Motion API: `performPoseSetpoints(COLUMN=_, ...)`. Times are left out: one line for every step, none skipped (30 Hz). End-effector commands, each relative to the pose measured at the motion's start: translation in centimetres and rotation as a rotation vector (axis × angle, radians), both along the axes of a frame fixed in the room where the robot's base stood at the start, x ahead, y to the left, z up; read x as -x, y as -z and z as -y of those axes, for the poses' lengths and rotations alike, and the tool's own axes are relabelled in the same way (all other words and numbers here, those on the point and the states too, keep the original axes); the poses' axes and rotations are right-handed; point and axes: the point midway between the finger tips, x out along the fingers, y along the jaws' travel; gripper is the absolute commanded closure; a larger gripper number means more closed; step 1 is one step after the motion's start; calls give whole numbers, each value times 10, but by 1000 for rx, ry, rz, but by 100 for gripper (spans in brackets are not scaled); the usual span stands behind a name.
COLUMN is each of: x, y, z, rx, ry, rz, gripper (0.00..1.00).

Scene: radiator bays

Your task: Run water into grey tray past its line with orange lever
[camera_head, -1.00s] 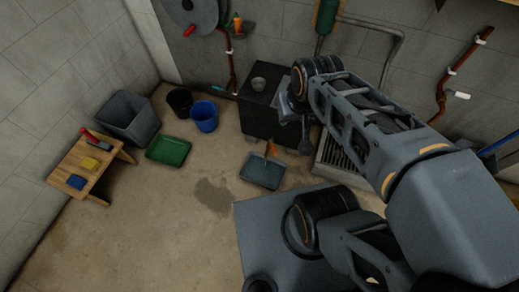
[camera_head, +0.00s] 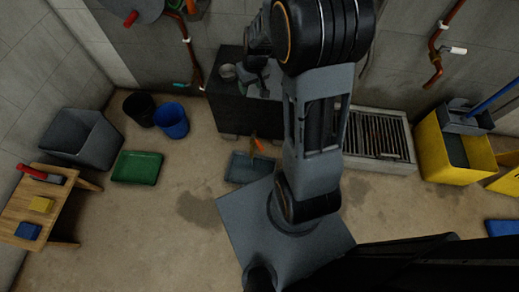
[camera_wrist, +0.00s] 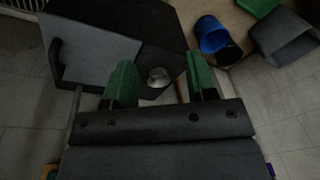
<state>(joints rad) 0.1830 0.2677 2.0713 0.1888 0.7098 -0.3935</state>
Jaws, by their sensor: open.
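A shallow grey tray (camera_head: 240,168) lies on the floor in front of a dark block (camera_head: 232,110), partly covered by my arm. An orange-handled tool (camera_head: 256,147) shows at the tray. No line or water in it can be made out. A small orange part (camera_head: 191,6) shows by the copper pipe at the top edge; I cannot tell whether it is the lever. My gripper (camera_wrist: 158,62) is open and empty in the wrist view, its green fingers above the block. A metal cup (camera_wrist: 158,77) on the block shows between them, apart from both.
Blue (camera_head: 171,121) and black (camera_head: 139,108) buckets, a green tray (camera_head: 137,167) and a grey tub (camera_head: 82,137) stand left. A wooden stool (camera_head: 56,196) is further left. A floor grate (camera_head: 378,140) and yellow bucket (camera_head: 440,155) are right. Wet-looking floor lies before the tray.

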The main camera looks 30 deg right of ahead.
Motion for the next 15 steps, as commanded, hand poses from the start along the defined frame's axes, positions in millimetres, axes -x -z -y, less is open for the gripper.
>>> performPoseSetpoints(x=-9, y=53, z=9, rx=-12, ry=2, rz=-26, gripper=48)
performPoseSetpoints(x=-15, y=72, z=14, rx=-17, ry=1, rz=-34, gripper=48)
performPoseSetpoints(x=-20, y=99, z=20, rx=-24, ry=-3, rz=-45, gripper=48)
performPoseSetpoints(x=-24, y=119, z=24, rx=-30, ry=-4, rz=-53, gripper=48)
performPoseSetpoints(x=-27, y=138, z=29, rx=-35, ry=-5, rz=-60, gripper=48)
performPoseSetpoints(x=-31, y=164, z=34, rx=-42, ry=-6, rz=-70, gripper=48)
performPoseSetpoints(x=-33, y=182, z=38, rx=-47, ry=-8, rz=-77, gripper=48)
performPoseSetpoints(x=-34, y=200, z=42, rx=-51, ry=-9, rz=-82, gripper=48)
performPoseSetpoints(x=-35, y=223, z=47, rx=-57, ry=-10, rz=-90, gripper=48)
performPoseSetpoints(x=-36, y=239, z=50, rx=-62, ry=-11, rz=-97, gripper=48)
performPoseSetpoints(x=-36, y=254, z=53, rx=-66, ry=-10, rz=-101, gripper=48)
performPoseSetpoints(x=-36, y=273, z=56, rx=-70, ry=-12, rz=-106, gripper=48)
performPoseSetpoints(x=-35, y=285, z=59, rx=-73, ry=-12, rz=-111, gripper=48)
performPoseSetpoints(x=-35, y=297, z=61, rx=-76, ry=-13, rz=-116, gripper=48)
performPoseSetpoints(x=-34, y=311, z=63, rx=-80, ry=-13, rz=-119, gripper=48)
